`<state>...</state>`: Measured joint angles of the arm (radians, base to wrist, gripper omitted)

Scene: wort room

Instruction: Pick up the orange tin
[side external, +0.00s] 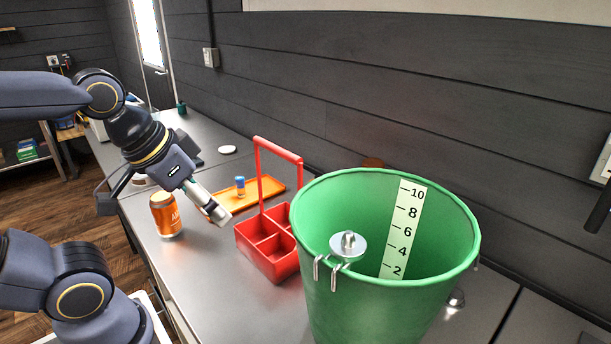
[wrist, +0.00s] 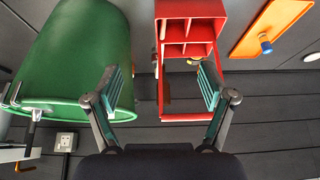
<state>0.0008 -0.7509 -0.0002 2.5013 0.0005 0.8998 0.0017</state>
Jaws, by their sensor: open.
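The orange tin (side external: 166,214) stands upright on the grey worktop in the side external view, near its front edge and left of the red caddy. A pale label mark shows on its side. The tin is not in the wrist view. My gripper (wrist: 159,88) is open, with its two fingers wide apart and nothing seen between their pads but the red caddy and wall beyond. In the side external view my wrist is above and beside the tin, apart from it; the fingers are hard to make out there.
The red caddy (side external: 268,256), with compartments and a tall handle, stands right of the tin. An orange tray (side external: 266,187) behind holds a small blue-topped bottle (side external: 240,186). A large green bucket (side external: 350,300) fills the right foreground, with a metal weight (side external: 347,246) at its rim. A dark plank wall (side external: 330,100) runs behind.

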